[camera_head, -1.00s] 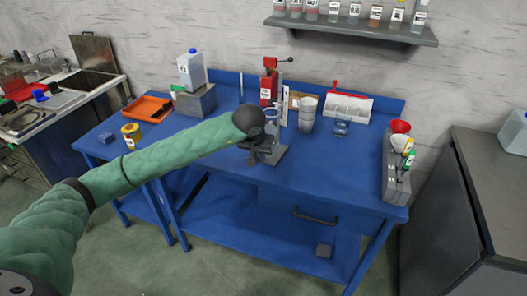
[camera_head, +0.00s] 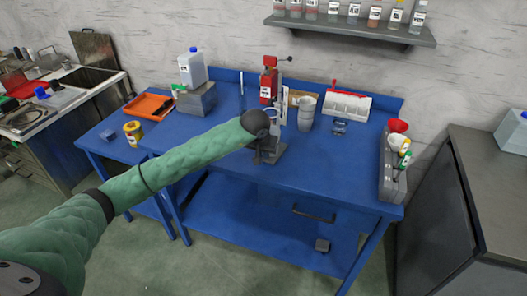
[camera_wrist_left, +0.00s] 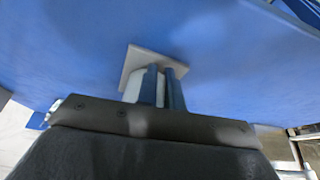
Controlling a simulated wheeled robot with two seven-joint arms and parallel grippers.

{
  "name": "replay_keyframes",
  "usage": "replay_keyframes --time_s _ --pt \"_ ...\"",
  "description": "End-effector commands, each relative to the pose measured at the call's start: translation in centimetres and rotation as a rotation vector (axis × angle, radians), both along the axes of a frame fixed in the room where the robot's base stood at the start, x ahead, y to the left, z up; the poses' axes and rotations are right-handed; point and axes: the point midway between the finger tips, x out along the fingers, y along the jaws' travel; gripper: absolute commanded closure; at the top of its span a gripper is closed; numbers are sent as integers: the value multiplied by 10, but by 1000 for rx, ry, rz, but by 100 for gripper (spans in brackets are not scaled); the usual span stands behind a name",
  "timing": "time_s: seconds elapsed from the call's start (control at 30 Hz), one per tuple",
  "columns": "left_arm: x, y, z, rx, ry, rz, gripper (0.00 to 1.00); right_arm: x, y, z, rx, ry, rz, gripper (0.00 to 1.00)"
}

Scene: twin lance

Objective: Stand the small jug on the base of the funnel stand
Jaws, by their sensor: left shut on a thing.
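The funnel stand shows in the head view, with its grey base (camera_head: 279,152) on the blue table and an upright post (camera_head: 283,95) behind my gripper. A clear funnel-like part (camera_head: 275,117) sits above my wrist. My left gripper (camera_head: 264,158) points down over the base, mostly hidden by its own wrist. In the left wrist view, the fingers (camera_wrist_left: 165,88) are in front of the grey base plate (camera_wrist_left: 150,58). They are shut on a pale object (camera_wrist_left: 133,88), probably the small jug, mostly hidden. Whether it touches the base is unclear. My right gripper is not in view.
A grey cup (camera_head: 306,113) stands close right of the stand, with a red press-like tool (camera_head: 268,82) behind. The table's front middle is clear.

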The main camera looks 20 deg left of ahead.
Motion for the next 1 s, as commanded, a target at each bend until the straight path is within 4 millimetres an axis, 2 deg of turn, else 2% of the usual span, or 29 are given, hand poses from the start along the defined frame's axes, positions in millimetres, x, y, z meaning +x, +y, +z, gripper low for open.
replay_keyframes --time_s 0.3,0.7,0.73,0.8,1.0 --pt "0 0 -1 0 -1 1 100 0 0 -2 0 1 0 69" --pt "0 0 -3 0 -1 1 100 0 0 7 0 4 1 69" --pt "0 0 -2 0 -1 1 86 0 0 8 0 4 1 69" --pt "0 0 -2 0 -1 1 72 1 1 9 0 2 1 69" --pt "0 0 -2 0 -1 1 70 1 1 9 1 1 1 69"
